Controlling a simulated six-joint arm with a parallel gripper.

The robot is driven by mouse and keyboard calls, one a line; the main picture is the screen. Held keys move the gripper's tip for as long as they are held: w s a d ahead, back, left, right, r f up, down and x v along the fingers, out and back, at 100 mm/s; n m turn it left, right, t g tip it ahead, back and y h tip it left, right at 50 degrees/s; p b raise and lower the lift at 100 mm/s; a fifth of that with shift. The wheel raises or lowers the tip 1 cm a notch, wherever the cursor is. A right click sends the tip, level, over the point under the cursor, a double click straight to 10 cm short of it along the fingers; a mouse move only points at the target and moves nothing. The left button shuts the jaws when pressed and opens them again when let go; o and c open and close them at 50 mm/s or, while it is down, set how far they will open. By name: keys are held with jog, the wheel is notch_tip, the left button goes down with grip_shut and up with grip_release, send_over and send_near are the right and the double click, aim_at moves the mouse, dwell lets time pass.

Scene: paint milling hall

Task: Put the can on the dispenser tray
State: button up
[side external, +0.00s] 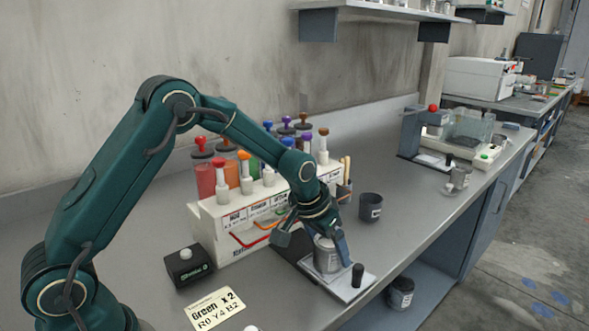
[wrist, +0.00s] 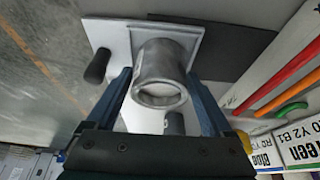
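A grey metal can (side external: 327,257) stands upright, open end up, on the pale metal tray (side external: 353,291) with a black knob (side external: 357,275), in front of the white dispenser (side external: 225,222). In the wrist view the can (wrist: 160,80) shows its open mouth, with the tray (wrist: 112,38) beneath it. My gripper (side external: 335,245) reaches down around the can. In the wrist view its blue fingers (wrist: 160,75) lie on either side of the can, very close to its wall. Whether they press on it I cannot tell. The far finger is hidden in the side view.
A dark cup (side external: 370,207) stands right of my gripper. The dispenser holds coloured canisters and plungers behind. A black button box (side external: 189,266) and a recipe card (side external: 214,309) lie left. Another metal can (side external: 460,177) stands farther back. Bench between the cups is clear.

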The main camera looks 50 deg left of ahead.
jog(key=shift+r, duration=0.1)
jog(key=v, duration=1.1)
jog(key=s+r+t, duration=0.1)
jog(key=s+r, duration=0.1)
jog(key=s, duration=1.8)
jog(key=shift+d+r, duration=0.25)
jog(key=shift+r, duration=0.05)
